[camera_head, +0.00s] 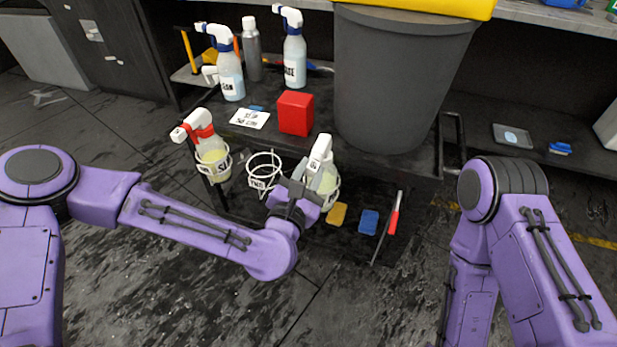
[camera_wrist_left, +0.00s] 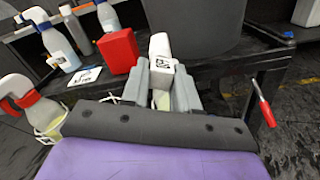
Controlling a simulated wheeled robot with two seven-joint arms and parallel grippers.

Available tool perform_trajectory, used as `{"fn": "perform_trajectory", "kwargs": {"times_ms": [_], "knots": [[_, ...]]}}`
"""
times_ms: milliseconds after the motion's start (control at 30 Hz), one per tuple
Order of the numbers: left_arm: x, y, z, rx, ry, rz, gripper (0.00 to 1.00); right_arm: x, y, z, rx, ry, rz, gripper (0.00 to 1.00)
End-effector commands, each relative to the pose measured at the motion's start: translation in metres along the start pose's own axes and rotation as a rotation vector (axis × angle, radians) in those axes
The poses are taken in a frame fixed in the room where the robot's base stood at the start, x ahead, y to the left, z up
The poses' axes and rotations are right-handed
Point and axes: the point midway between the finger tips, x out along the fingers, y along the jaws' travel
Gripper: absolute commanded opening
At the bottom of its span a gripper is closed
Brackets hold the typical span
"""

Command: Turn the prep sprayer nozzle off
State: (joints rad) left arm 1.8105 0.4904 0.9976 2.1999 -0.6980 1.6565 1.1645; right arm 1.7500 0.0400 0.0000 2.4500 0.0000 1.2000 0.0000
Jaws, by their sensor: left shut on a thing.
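A white-headed spray bottle (camera_head: 320,150) with pale yellow liquid stands upright in the right-hand wire ring holder at the front of the cart. I take it as the prep sprayer, but I cannot read its label. My left gripper (camera_head: 306,183) is at its upper part. In the left wrist view, the grey fingers (camera_wrist_left: 162,88) are on either side of the white sprayer head (camera_wrist_left: 161,55), shut on it. The fingers hide the neck and trigger, and I cannot tell the nozzle's setting. My right arm shows at the right, but its gripper is out of view.
A red-collared sprayer (camera_head: 213,150) sits in the left ring. An empty ring (camera_head: 263,168) lies between them. A red box (camera_head: 295,112), a card (camera_head: 250,118) and a large grey bin (camera_head: 395,80) stand on the cart. Blue-collared bottles (camera_head: 294,62) stand behind.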

Motion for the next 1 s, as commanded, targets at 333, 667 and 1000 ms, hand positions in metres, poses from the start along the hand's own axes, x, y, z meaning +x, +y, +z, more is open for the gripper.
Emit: {"fn": "perform_trajectory", "kwargs": {"times_ms": [333,667,1000], "knots": [[0.000,-0.001,-0.003,-0.268,0.001,0.000,0.00,0.019,-0.002,0.008,0.000,0.000,0.000,0.43],[0.000,-0.001,-0.001,-0.399,0.001,0.000,0.00,0.026,-0.002,0.011,0.000,0.000,0.000,0.43],[0.000,-0.001,0.000,-0.427,0.001,0.000,0.00,0.026,-0.002,0.011,0.000,0.000,0.000,0.43]]}}
